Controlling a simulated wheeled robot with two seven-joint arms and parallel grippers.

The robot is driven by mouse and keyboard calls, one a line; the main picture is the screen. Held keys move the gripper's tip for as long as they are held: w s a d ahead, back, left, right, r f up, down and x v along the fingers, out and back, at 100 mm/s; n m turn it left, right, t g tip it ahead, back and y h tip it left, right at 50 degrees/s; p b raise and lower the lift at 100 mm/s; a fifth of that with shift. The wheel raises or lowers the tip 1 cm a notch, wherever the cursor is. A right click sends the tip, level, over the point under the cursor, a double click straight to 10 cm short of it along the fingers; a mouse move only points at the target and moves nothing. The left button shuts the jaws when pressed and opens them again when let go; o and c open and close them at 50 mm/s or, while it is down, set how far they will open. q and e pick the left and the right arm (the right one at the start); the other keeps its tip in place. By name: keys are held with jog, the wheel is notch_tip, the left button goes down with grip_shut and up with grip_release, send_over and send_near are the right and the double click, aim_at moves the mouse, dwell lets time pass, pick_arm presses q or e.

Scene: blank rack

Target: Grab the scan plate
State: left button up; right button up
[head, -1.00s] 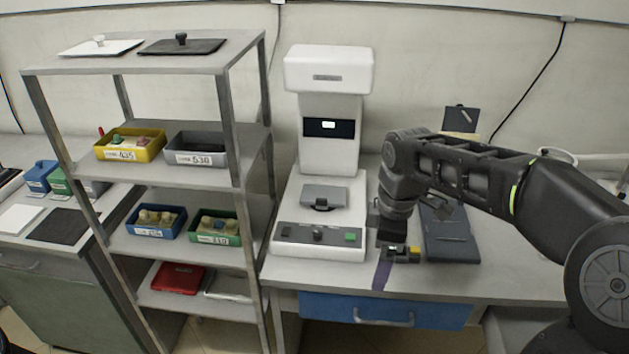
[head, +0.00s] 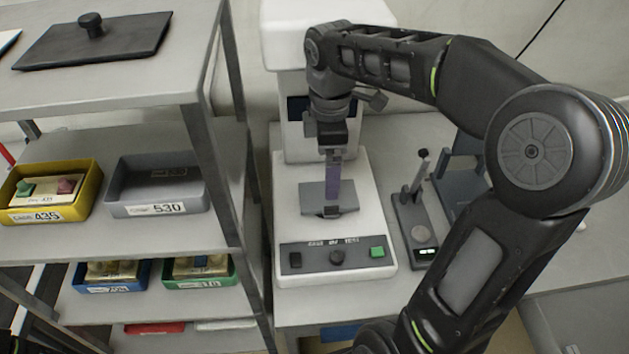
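The scan plate appears to be the small grey plate (head: 346,199) lying on the front deck of the white scanner machine (head: 367,175). A small dark handle shows at its front edge. My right gripper (head: 333,188) points down over the plate, its purple fingers covering the middle of it. The fingertips look close to the plate near its handle. I cannot tell whether they touch it, or whether the fingers are open or shut, as they line up in this view.
A grey rack (head: 215,110) stands close on the left, with a yellow bin (head: 50,212), a grey bin (head: 160,209) and a black lidded plate (head: 95,45). A small device with a lever (head: 415,230) stands right of the scanner, below my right arm.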

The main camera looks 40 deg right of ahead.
jog(key=shift+s+r, duration=0.1)
jog(key=shift+s, duration=0.15)
jog(key=shift+w+f, duration=0.1)
jog(key=shift+f, duration=1.25)
notch_tip(320, 180, down, 5)
jog(key=shift+d+f, duration=0.1)
jog(key=shift+f, duration=0.05)
jog(key=shift+c, duration=0.2)
jog(key=c, duration=1.3)
